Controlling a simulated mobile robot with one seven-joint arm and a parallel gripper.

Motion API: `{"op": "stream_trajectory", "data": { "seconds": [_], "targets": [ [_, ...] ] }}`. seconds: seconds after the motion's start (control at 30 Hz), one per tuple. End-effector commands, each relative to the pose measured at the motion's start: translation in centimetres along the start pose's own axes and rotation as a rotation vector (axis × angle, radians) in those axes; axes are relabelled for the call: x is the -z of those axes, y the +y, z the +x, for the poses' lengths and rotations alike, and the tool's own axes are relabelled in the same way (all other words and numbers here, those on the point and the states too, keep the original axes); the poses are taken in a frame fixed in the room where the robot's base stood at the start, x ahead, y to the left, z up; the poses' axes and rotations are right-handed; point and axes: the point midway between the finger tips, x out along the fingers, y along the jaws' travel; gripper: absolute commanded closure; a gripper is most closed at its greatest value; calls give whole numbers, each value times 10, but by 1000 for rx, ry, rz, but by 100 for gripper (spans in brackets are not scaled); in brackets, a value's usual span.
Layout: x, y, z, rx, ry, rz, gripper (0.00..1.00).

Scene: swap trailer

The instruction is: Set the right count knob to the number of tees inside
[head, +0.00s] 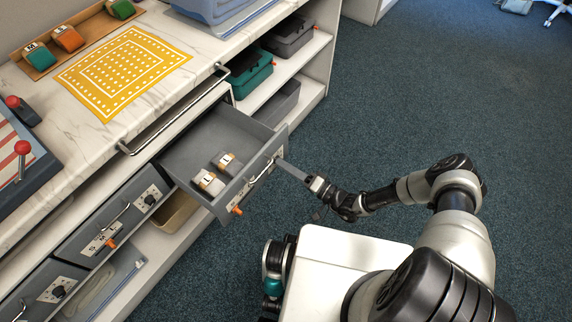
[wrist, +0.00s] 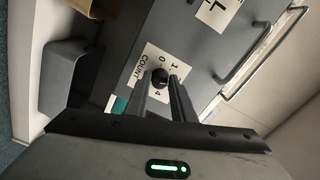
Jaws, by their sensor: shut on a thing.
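A grey drawer (head: 196,150) stands pulled open in the head view. My gripper (head: 283,164) is at the right end of the drawer's front. In the wrist view my gripper (wrist: 161,84) is shut on a round black knob (wrist: 160,75), one finger on each side. The knob sits on a white COUNT plate (wrist: 145,62); the numbers 0, 1 and 4 show, others are hidden. The knob's pointer cannot be made out.
Two shut drawers with knobs, one nearer the open drawer (head: 98,228) and one lower left (head: 45,292), are at left. A metal handle (wrist: 238,60) is beside the COUNT plate. Teal (head: 248,78) and grey bins fill the right shelves. Carpet (head: 400,100) at right is clear.

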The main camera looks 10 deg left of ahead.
Motion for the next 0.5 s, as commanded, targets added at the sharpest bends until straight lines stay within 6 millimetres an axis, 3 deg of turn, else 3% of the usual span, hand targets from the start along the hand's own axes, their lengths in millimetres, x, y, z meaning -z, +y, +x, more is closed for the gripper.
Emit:
{"op": "stream_trajectory", "data": {
  "seconds": [0.5],
  "targets": [
    [1, 0, 0, 0, 2, -36, 100]
  ]
}}
